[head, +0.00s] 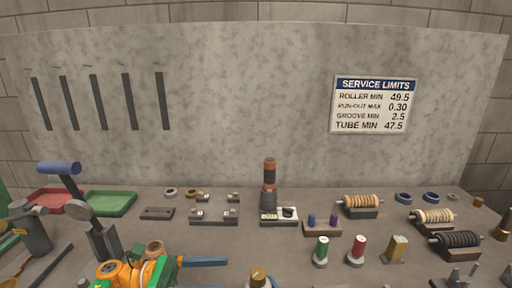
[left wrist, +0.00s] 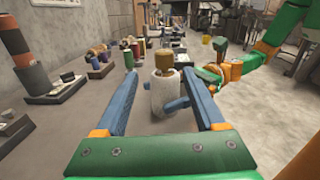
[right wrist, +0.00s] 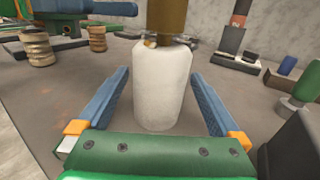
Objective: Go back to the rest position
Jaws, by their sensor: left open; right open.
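A white upright cylinder (right wrist: 162,88) with a brass-coloured top (right wrist: 166,15) stands on the bench; the left wrist view also shows this cylinder (left wrist: 166,95). In the head view only its brass top (head: 258,277) shows at the bottom edge. My left gripper (left wrist: 161,55) is open, with one blue finger on each side of the cylinder in its view. My right gripper (right wrist: 160,74) is open, with the cylinder between its fingers in the picture. Whether any finger touches the cylinder cannot be told. The right gripper is outside the head view.
A dark stacked column (head: 269,182) stands behind the cylinder. Red (head: 358,248) and green (head: 321,250) spools and coil rollers (head: 434,217) are on the right. A grey panel (head: 240,100) closes the back.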

